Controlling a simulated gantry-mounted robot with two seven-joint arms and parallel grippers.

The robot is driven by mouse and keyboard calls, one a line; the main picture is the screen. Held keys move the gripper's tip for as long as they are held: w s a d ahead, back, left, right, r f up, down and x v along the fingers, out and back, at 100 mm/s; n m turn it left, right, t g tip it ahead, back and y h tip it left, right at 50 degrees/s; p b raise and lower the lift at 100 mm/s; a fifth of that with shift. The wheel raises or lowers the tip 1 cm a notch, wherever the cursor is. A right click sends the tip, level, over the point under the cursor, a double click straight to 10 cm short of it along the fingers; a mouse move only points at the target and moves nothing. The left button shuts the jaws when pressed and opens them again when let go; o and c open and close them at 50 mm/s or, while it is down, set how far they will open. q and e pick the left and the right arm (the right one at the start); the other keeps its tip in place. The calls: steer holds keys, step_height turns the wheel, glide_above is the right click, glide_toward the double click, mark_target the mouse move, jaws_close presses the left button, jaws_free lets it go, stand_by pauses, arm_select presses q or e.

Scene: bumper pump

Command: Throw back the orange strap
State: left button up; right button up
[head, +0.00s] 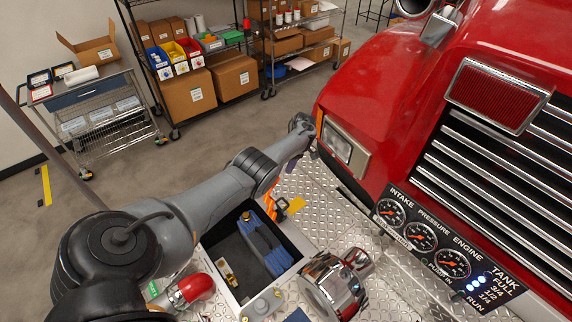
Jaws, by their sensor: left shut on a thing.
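The orange strap (271,198) shows in the head view beside the far right edge of the open tray (223,281), next to a dark buckle and a yellow tab. My left arm covers much of it. My left gripper (301,123) is at the far end of that arm, beside the truck's headlight corner. It is shut, and its fingertips are small and partly hidden. More orange shows just right of it. A blue hose with a dark middle (264,244) lies in the tray. My right gripper is not in view.
The red truck with its grille (500,150) and gauge panel (425,240) fills the right side. A chrome fitting (332,286) and a red-capped part (194,289) stand near the tray. Bare diamond plate (318,208) lies right of it. Shelves and a cart stand behind.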

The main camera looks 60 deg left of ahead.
arm_select(q)
steer(key=shift+s+f, duration=0.35)
steer(key=shift+f, duration=0.25)
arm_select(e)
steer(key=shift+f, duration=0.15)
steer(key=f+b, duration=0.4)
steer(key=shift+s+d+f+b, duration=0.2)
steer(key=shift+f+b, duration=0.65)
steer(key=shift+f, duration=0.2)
arm_select(q)
steer(key=v, duration=1.2)
steer(key=shift+d, duration=0.1)
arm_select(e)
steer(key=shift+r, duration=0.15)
